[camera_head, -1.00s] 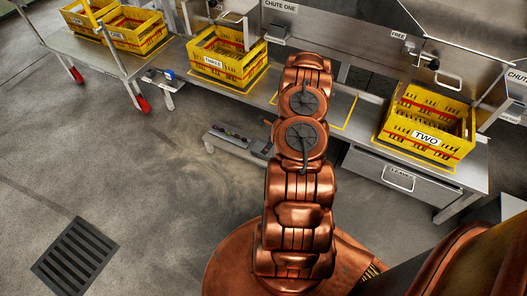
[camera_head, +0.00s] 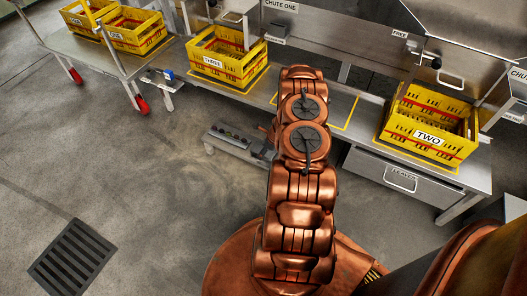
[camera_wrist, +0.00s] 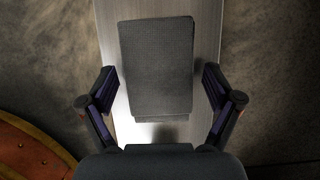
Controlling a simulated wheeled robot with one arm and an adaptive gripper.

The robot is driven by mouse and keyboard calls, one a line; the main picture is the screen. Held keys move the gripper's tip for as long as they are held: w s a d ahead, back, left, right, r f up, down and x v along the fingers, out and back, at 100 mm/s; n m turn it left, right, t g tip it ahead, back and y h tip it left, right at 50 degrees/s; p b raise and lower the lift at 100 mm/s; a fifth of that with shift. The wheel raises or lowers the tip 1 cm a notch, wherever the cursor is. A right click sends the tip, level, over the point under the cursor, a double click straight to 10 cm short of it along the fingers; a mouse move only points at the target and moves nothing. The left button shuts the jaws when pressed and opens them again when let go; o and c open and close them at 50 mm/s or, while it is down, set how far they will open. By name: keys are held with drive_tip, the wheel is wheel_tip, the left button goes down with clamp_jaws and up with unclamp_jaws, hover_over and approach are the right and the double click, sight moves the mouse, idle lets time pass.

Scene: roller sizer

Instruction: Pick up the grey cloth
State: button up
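The grey cloth (camera_wrist: 156,65) is a folded, textured rectangle. In the wrist view it lies on a narrow bare metal surface (camera_wrist: 208,30), ahead of my gripper. My gripper (camera_wrist: 158,84) is open, with one dark finger on each side of the cloth's near end in the picture. The fingers appear apart from the cloth; the height between them and it is hard to tell.
Yellow crates marked THREE (camera_head: 227,58) and TWO (camera_head: 433,125) stand on the steel bench, with a drawer (camera_head: 400,178) below. A low metal unit with buttons (camera_head: 232,139) is left of my arm. A trolley (camera_head: 100,50) carries more yellow crates.

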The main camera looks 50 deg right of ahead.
drive_tip(key=c, duration=0.9)
